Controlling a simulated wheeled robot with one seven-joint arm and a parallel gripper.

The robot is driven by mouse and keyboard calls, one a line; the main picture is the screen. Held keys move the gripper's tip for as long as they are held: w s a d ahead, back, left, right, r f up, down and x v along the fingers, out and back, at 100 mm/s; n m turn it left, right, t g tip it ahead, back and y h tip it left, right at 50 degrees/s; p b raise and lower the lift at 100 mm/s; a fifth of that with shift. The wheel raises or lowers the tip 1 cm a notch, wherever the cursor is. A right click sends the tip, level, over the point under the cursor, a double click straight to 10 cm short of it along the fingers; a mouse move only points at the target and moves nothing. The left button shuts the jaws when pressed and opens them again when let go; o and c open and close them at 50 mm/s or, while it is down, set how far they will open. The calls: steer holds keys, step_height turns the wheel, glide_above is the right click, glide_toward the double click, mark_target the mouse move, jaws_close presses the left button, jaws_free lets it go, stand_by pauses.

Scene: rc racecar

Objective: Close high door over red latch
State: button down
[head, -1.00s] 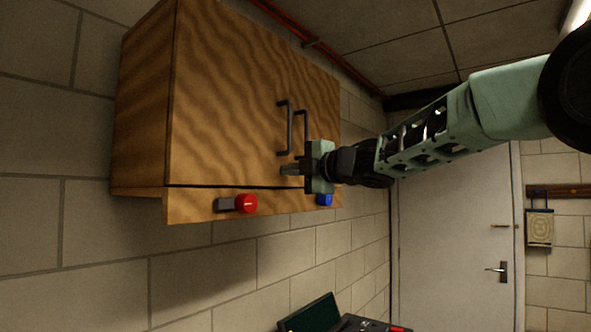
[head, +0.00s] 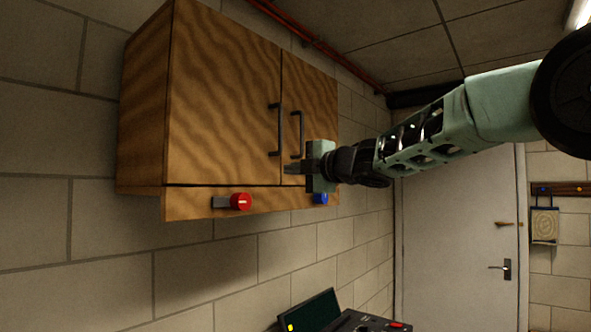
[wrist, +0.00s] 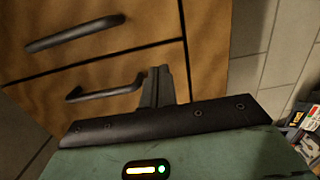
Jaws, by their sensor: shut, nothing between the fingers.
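A wooden wall cabinet with two doors fills the left of the head view. The left door (head: 222,105), above the red latch (head: 240,202), lies flush against the cabinet front, with a dark vertical handle (head: 279,130). The right door (head: 315,100), above the blue latch (head: 320,198), also looks flush. My gripper (head: 288,169) is shut and empty, in front of the cabinet's lower right part, just below the right door's handle (head: 297,136). In the wrist view, the closed fingers (wrist: 157,88) are beside the nearer handle (wrist: 105,92). I cannot tell whether they touch the door.
A red pipe (head: 310,38) runs along the upper wall. A dark case with a screen (head: 312,312) is below the cabinet. A white room door (head: 458,245) stands behind my arm.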

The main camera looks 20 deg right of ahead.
steer(key=d+b+v, duration=0.1)
steer(key=b+v, duration=0.2)
steer(key=v, duration=0.8)
steer(key=s+a+f+m+g+h+b, duration=0.1)
steer(key=s+a+f+m+g+h, duration=0.2)
steer(key=f, duration=0.6)
steer(key=s+a+f+m+h+b, duration=0.15)
steer(key=a+f+m, duration=0.3)
steer(key=f, duration=0.45)
steer(key=s+a+f+m+g+h+b, duration=0.1)
steer(key=s+a+f+m+g, duration=0.3)
steer(key=f, duration=0.6)
steer(key=s+f+m+g+h, duration=0.1)
steer(key=s+f+g, duration=0.3)
steer(key=s+f, duration=0.6)
steer(key=s+f+m+g+h+b, duration=0.1)
steer(key=s+f+m+g, duration=0.3)
steer(key=s+f, duration=0.6)
steer(key=s+d+h, duration=0.1)
steer(key=s, duration=0.6)
steer(key=shift+s, duration=0.35)
steer(key=shift+f+h, duration=0.1)
steer(key=shift+h, duration=0.15)
